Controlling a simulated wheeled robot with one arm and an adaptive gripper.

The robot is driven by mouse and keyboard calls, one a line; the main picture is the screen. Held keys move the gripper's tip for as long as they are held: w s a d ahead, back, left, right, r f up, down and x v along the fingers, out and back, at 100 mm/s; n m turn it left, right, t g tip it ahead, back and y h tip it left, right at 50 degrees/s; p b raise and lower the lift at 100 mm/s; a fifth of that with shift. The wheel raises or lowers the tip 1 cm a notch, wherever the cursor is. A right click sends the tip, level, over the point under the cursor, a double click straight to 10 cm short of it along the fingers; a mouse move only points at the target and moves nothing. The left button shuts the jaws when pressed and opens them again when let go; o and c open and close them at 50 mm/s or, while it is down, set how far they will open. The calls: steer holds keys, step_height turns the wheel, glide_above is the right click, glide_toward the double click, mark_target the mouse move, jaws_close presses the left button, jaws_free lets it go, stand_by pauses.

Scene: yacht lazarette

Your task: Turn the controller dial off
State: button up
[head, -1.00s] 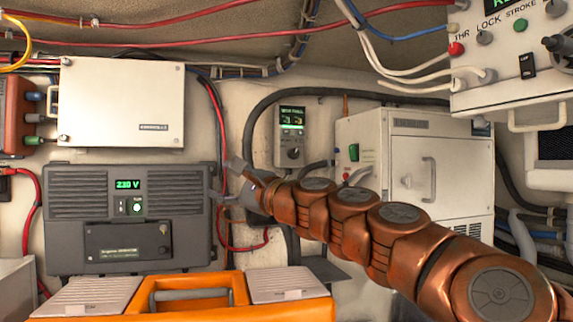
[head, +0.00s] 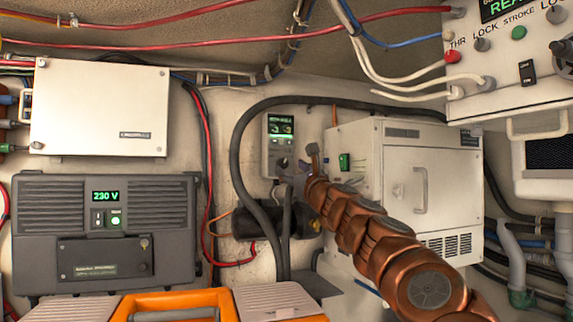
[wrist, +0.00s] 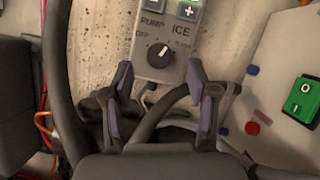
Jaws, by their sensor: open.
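The controller (head: 279,140) is a small grey wall box with a lit green display. Its black round dial (wrist: 160,55) shows in the wrist view below the PUMP and ICE labels. The dial's white mark points up and slightly right, while the OFF label is at its upper left. In the head view the dial (head: 283,163) sits on the box's lower part. My gripper (head: 302,168) is just right of and below the dial there. In the wrist view my gripper (wrist: 160,76) is open and empty, its fingertips apart on either side below the dial, not touching it.
A thick black hose (head: 238,150) loops around the controller, and cables hang below it. A white cabinet (head: 385,190) with a green switch (wrist: 303,98) stands close on the right. A grey 230 V unit (head: 60,235) and an orange case (head: 170,300) are at left.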

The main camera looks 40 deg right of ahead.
mark_target(284, 163)
steer(key=shift+x, duration=0.85)
steer(key=shift+w+d+r+p, duration=0.15)
steer(key=shift+w+r+p, duration=0.1)
steer(key=shift+w+p, duration=0.2)
steer(key=shift+w, duration=0.45)
steer(key=shift+c, duration=0.5)
jaws_close()
steer(key=shift+r, duration=0.1)
